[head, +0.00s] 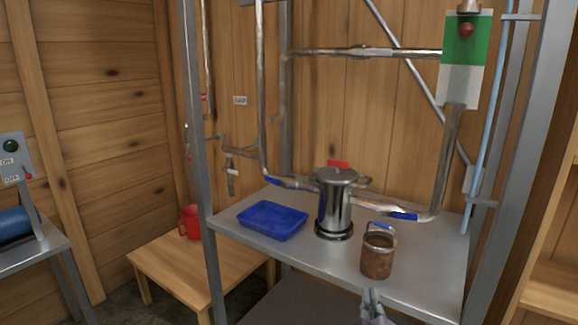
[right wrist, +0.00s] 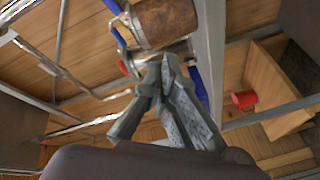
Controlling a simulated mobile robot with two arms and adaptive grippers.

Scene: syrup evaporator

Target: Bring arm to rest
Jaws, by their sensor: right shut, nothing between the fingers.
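My right gripper (head: 372,298) shows at the bottom of the head view, just in front of the metal shelf's front edge. Its fingers are closed together with nothing between them. The gripper also shows large in the right wrist view (right wrist: 165,72). A rusty brown can (head: 378,257) with a blue-gripped handle stands on the shelf just beyond the fingertips. The can appears at the top of the right wrist view (right wrist: 168,22); whether the fingers touch it is hard to tell, but they look apart. My left gripper is not in either view.
The metal shelf (head: 290,253) carries a steel pot (head: 335,205) and a blue tray (head: 272,220). Pipes and grey frame posts surround it. A red mug (head: 190,222) stands on a low wooden table (head: 160,258) at left. A switch box (head: 14,160) is at far left.

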